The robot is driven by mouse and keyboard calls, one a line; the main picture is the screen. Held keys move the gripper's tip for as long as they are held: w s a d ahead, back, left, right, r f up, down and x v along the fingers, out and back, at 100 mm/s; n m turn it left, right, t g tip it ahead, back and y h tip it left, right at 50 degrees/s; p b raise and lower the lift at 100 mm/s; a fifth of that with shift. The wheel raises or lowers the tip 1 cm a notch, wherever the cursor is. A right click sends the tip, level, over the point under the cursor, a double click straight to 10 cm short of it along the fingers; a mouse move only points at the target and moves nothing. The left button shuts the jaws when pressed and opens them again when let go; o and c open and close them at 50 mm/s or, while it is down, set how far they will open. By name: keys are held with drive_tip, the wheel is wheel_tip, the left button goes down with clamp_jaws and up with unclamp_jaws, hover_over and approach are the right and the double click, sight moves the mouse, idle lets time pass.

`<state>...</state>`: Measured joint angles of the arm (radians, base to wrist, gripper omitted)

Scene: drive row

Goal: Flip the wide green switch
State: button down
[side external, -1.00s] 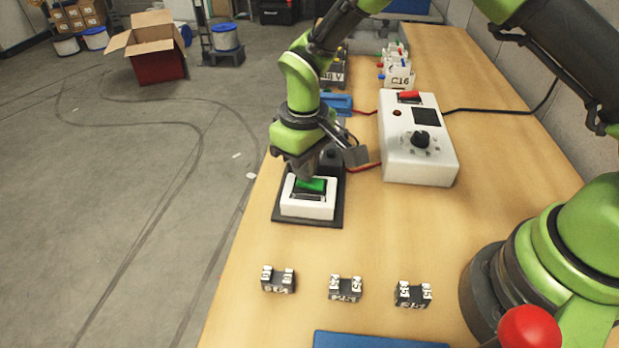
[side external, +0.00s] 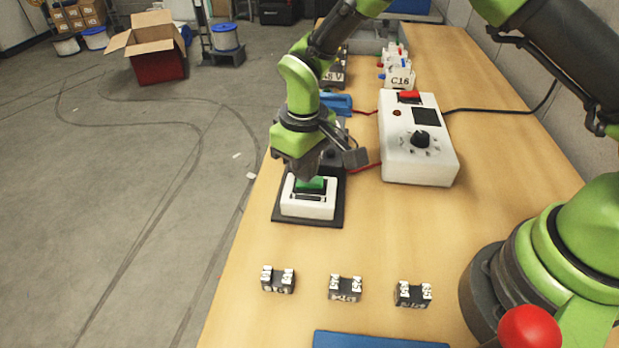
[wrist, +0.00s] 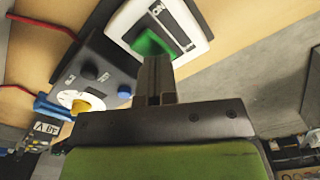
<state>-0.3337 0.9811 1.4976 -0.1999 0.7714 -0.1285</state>
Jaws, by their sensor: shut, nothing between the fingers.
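The wide green switch (side external: 312,185) is a rocker in a white frame (side external: 306,210) on a dark base plate (side external: 285,217). In the wrist view the green part (wrist: 150,43) shows beside a white part with a black bar and the word ON. My gripper (side external: 307,177) is shut and empty, pointing down at the far side of the rocker. In the wrist view my gripper (wrist: 154,62) has its fingertips at the green part and covers some of it. I cannot tell whether they touch it.
A grey box with a yellow knob (wrist: 84,104) stands close behind the switch. A white box with a black dial (side external: 420,139) stands to the right. Several dark blocks (side external: 345,288) lie in front. The wood between is clear.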

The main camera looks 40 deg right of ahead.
drive_tip(key=shift+r, duration=3.1)
drive_tip(key=s+d+r+m+t+y, duration=0.1)
drive_tip(key=s+d+r+m+t, duration=0.2)
drive_tip(key=r, duration=0.5)
drive_tip(key=s+d+r+m+y, duration=0.1)
drive_tip(key=s+d+r, duration=0.2)
drive_tip(key=s+r, duration=0.35)
drive_tip(key=s+d+r+m+t, duration=0.1)
drive_tip(key=s+r+t, duration=0.1)
drive_tip(key=s, duration=0.3)
drive_tip(key=s+d+r+m+t, duration=0.2)
drive_tip(key=s, duration=0.4)
drive_tip(key=shift+s+d, duration=0.15)
drive_tip(key=shift+d, duration=0.1)
